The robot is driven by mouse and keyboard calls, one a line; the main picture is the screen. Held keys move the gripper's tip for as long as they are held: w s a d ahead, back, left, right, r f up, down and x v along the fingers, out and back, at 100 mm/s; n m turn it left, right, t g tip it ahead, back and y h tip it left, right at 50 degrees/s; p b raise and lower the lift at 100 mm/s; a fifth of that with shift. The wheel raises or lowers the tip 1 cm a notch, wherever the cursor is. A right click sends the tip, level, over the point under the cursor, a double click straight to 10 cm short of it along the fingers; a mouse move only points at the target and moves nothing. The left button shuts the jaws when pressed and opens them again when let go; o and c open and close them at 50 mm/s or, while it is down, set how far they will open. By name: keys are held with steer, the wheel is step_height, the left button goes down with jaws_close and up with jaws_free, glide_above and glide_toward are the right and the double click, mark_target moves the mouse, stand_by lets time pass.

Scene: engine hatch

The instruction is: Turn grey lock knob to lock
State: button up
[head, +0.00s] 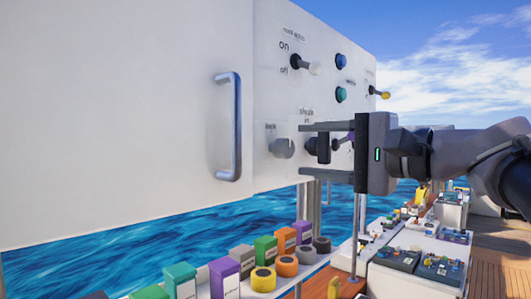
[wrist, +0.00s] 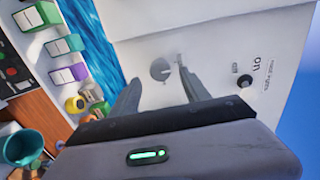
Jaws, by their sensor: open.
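The grey lock knob (head: 282,148) sits on the lower part of the white panel, with a small label above it. It also shows in the wrist view (wrist: 160,69), a round grey disc in the gap ahead of the fingers. My gripper (head: 302,150) is open and empty, its two fingers one above the other in the head view. The fingertips are just right of the knob in that view. I cannot tell whether they touch the panel. The knob's exact turn angle is hard to read.
A black knob (head: 322,150) shows between my fingers in the head view. Switches and buttons, including a blue button (head: 341,61), are above. A metal handle (head: 229,126) stands out at left. Below is a shelf of coloured boxes and rolls (head: 263,279).

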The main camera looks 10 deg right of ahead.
steer(key=v, duration=1.1)
steer(key=shift+s+d, duration=0.2)
steer(key=shift+s, duration=0.15)
